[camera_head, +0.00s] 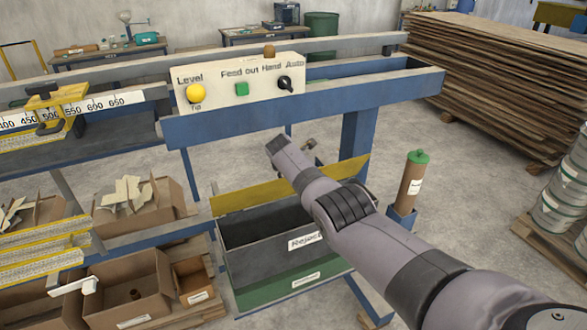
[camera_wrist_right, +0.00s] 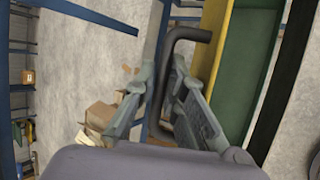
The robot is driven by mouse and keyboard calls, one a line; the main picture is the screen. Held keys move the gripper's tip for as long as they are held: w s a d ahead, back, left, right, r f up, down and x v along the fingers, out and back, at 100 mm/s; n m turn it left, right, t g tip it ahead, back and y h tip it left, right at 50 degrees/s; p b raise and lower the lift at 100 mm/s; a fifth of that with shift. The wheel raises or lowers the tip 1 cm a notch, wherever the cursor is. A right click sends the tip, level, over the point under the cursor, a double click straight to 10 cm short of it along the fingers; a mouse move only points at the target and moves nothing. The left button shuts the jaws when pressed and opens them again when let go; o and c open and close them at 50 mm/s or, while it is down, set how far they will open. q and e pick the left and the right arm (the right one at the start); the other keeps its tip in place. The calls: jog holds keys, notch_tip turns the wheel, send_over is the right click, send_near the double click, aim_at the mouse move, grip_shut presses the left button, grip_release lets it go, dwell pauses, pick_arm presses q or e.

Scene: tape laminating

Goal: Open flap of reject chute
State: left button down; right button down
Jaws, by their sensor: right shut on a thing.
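The reject chute is a dark grey and green box (camera_head: 262,262) with a label reading "Reject". Its dark inside shows from above. A yellow flap (camera_head: 245,196) runs along the box's far upper edge, partly hidden by my right arm. In the right wrist view the yellow flap (camera_wrist_right: 209,42) carries a dark bent handle (camera_wrist_right: 188,34). My right gripper (camera_wrist_right: 166,85) has its fingers on both sides of this handle and is shut on it. In the head view the right gripper (camera_head: 308,150) is mostly hidden behind its own wrist. My left gripper is not in view.
A blue frame (camera_head: 350,100) with a control panel (camera_head: 240,80) stands above the chute. Cardboard boxes (camera_head: 125,290) with scraps stand to the left. A brown post with a green top (camera_head: 412,180) stands to the right. A wood stack (camera_head: 500,85) lies behind on the right.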

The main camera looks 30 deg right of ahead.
jog(key=shift+w+r+t, duration=0.4)
jog(key=shift+w+r, duration=0.15)
jog(key=shift+r, duration=0.2)
jog(key=c, duration=2.1)
grip_release()
jog(key=shift+o, duration=0.7)
jog(key=shift+w+f, duration=0.2)
jog(key=shift+s+f, duration=0.1)
jog(key=shift+f, duration=0.1)
jog(key=shift+r, duration=0.1)
